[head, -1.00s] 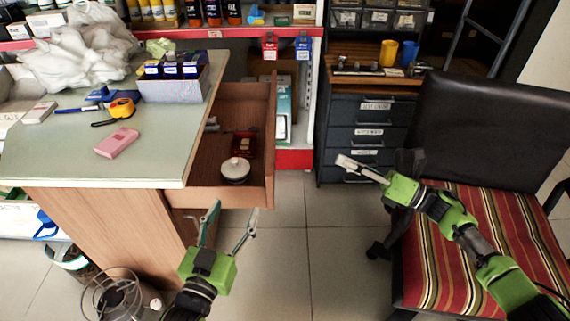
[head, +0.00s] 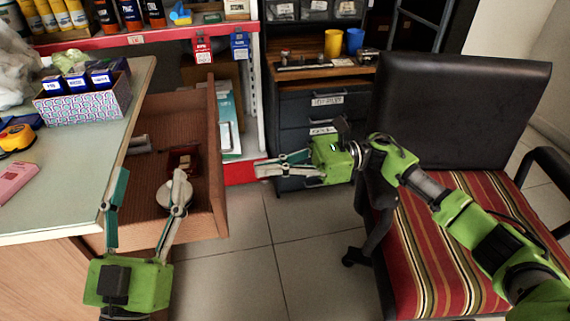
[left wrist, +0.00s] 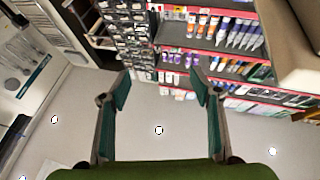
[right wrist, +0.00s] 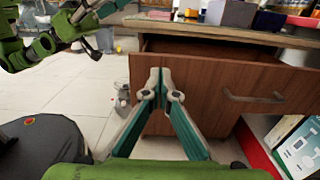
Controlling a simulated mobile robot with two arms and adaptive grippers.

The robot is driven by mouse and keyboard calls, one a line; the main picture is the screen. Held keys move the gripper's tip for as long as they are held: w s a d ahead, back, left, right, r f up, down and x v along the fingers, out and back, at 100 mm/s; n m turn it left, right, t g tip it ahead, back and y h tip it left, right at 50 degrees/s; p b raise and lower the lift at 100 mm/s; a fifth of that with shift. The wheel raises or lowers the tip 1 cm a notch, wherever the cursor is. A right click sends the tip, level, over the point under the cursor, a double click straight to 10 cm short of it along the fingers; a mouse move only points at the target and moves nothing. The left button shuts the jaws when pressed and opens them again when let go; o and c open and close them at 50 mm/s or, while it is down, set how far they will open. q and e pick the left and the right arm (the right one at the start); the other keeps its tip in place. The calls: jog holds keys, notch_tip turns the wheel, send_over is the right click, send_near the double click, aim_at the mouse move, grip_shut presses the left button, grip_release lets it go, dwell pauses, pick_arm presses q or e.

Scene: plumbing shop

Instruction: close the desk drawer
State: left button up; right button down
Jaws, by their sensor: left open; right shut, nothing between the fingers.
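The desk drawer (head: 216,165) is pulled out from the right side of the desk (head: 75,205), with its inside visible. In the right wrist view its wooden front (right wrist: 215,82) carries a metal bar handle (right wrist: 252,97). My right gripper (head: 260,168) is shut and empty, to the right of the drawer front and apparently apart from it. In the right wrist view its fingertips (right wrist: 162,78) point toward the drawer front. My left gripper (head: 148,180) is open and empty, its fingers overlapping the drawer's near end in the head view; whether they touch it is unclear.
A black chair with a striped seat (head: 445,235) stands at right. A dark drawer cabinet (head: 325,105) stands behind. Floor tiles (head: 270,240) between desk and chair are clear.

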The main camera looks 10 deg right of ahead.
aim_at(218, 175)
pick_arm(q)
jog(key=s+r+t, duration=0.1)
jog(key=r, duration=0.1)
jog(key=shift+s+r+t, duration=0.4)
pick_arm(e)
jog(key=a, duration=0.7)
pick_arm(q)
jog(key=shift+b, duration=0.3)
pick_arm(e)
jog(key=shift+a, duration=0.1)
